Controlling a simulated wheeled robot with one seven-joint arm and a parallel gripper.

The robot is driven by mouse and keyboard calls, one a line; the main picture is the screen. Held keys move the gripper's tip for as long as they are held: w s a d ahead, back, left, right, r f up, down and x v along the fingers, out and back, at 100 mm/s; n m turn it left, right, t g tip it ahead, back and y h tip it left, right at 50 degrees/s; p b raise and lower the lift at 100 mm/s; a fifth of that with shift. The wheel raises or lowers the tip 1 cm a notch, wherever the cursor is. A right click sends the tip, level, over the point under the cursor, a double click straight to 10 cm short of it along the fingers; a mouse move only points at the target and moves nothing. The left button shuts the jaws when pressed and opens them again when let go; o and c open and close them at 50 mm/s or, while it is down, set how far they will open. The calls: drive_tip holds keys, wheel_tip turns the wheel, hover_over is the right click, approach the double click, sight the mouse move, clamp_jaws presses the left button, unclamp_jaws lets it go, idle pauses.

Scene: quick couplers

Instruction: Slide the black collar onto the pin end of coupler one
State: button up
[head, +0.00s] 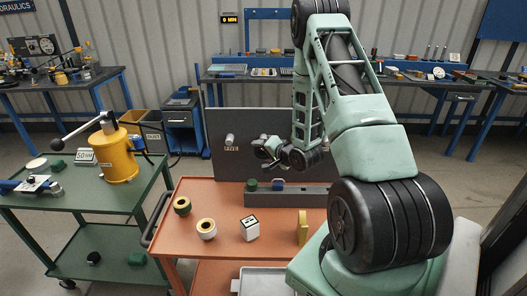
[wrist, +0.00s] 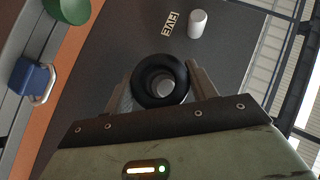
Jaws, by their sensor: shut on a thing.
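My gripper (wrist: 160,88) is shut on the black collar (wrist: 146,92), a thick ring held between the two fingertips. In the head view my gripper (head: 265,150) is in front of the upright dark grey panel (head: 260,119). In the wrist view a pale grey round pin end (wrist: 166,87) shows through the collar's hole, a little off its middle. I cannot tell whether the collar is around this pin or short of it. Another pale pin (wrist: 197,25) stands out from the panel beside a small label (wrist: 170,25); it also shows in the head view (head: 230,138).
The orange cart top (head: 182,235) holds a black-and-yellow ring (head: 182,206), a white-and-yellow roll (head: 206,229), a white block (head: 250,228) and a yellow piece (head: 303,228). A grey rail (head: 312,196) below the panel bears a green part (head: 251,184) and a blue one (head: 278,183).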

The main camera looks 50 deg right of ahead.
drive_tip(key=shift+a, duration=0.1)
drive_tip(key=shift+s+a+b, duration=0.4)
drive_tip(key=shift+s+a, duration=0.9)
drive_tip(key=shift+a, duration=0.15)
drive_tip(key=w+a+f, duration=0.2)
drive_tip(key=a, duration=0.5)
drive_tip(key=w+a+f+n+y+b, duration=0.1)
drive_tip(key=w+a+f, duration=0.1)
drive_tip(key=a, duration=0.6)
drive_tip(key=w+a+f+y, duration=0.1)
drive_tip(key=w+a+f, duration=0.1)
drive_tip(key=a, duration=0.6)
drive_tip(key=shift+a+f+n, duration=0.15)
drive_tip(key=shift+f+n, duration=0.25)
drive_tip(key=shift+f, duration=0.35)
